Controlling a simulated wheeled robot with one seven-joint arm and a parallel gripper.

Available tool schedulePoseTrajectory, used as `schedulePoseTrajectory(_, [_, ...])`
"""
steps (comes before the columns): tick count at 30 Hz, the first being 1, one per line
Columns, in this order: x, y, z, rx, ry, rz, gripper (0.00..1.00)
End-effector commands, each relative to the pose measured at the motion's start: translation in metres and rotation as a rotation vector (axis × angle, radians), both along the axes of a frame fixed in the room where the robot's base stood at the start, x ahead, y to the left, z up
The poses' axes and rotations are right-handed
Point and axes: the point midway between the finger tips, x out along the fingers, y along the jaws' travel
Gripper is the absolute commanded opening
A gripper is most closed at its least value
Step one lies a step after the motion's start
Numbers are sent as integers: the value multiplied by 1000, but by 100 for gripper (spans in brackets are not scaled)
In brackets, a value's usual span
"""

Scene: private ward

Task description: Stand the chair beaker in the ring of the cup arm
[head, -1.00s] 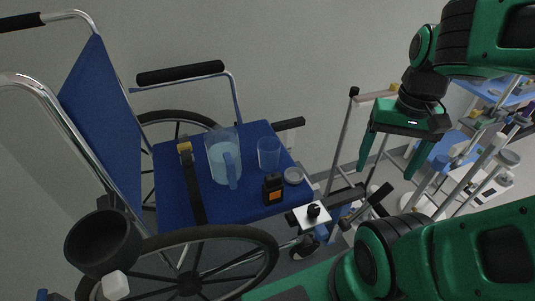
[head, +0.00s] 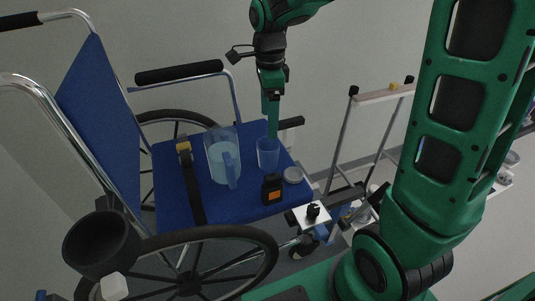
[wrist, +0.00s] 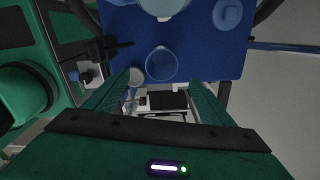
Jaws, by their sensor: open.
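The chair beaker (head: 268,154), a clear blue cup, stands upright on the blue wheelchair seat (head: 230,203). The beaker also shows as a round rim in the wrist view (wrist: 161,64), just past and between my fingertips. My gripper (head: 271,128) points down at the beaker, its fingers seen edge-on in the head view and overlapping the beaker's rim there. In the wrist view my gripper (wrist: 160,80) is open, with nothing between its fingers. The cup arm's dark ring (head: 102,243) is at the lower left, beside the near wheel; it looks empty.
A clear jug (head: 222,158) stands left of the beaker. A black and orange device (head: 273,190) and a round grey lid (head: 292,175) lie close by. A strap (head: 190,180) crosses the seat. The far armrest (head: 180,72) rises behind. A walking frame (head: 345,140) stands right.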

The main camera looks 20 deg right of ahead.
Motion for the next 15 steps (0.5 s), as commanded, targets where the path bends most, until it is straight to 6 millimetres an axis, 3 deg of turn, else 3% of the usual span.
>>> schedulePoseTrajectory(9, [2,5,-40,3,3,-20,77])
schedulePoseTrajectory(15, [3,5,-56,2,1,-19,77])
